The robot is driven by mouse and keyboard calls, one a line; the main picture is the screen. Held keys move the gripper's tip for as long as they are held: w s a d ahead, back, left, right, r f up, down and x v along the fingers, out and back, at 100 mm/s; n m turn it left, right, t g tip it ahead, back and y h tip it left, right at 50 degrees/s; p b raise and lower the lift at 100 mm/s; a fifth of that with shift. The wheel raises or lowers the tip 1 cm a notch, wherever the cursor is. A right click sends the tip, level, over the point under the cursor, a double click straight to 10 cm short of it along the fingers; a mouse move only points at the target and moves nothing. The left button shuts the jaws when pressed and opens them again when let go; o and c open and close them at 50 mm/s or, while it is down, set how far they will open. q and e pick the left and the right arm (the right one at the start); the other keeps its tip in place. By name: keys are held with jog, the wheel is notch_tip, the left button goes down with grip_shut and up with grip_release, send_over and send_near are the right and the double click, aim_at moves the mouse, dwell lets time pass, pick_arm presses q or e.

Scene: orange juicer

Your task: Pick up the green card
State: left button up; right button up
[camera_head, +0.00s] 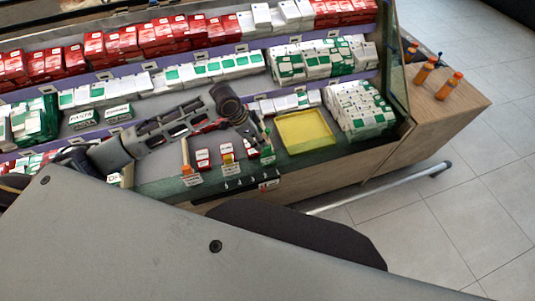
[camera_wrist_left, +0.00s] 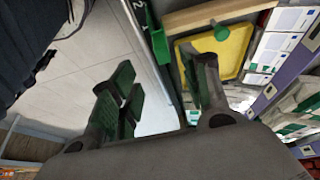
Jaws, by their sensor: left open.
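A small green card (camera_head: 267,154) stands at the front edge of the shelf, left of the yellow tray. In the left wrist view a green piece that looks like the same card (camera_wrist_left: 156,38) is near the top, beyond the fingertips. My left gripper (camera_head: 257,137) is just above and beside the card in the head view, its fingers partly hidden by the wrist. In the wrist view the left gripper (camera_wrist_left: 165,93) is open, with nothing between its green-padded fingers. My right gripper is not in view.
A yellow tray (camera_head: 305,131) lies right of the card. White-and-green boxes (camera_head: 357,108) are stacked at right. Floor in front is open.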

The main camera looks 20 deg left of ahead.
aim_at(271, 151)
pick_arm(q)
jog(key=shift+a+r, duration=0.1)
jog(key=shift+a, duration=0.1)
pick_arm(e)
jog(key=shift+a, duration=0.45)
pick_arm(q)
jog(key=shift+w, duration=0.1)
jog(key=x, duration=0.7)
jog(key=shift+w+d+f, duration=0.15)
jog(key=shift+d+f, duration=0.1)
jog(key=shift+f, duration=0.5)
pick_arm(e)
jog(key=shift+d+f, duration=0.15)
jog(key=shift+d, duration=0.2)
pick_arm(q)
jog(key=shift+f, duration=0.1)
jog(key=shift+x, duration=2.5)
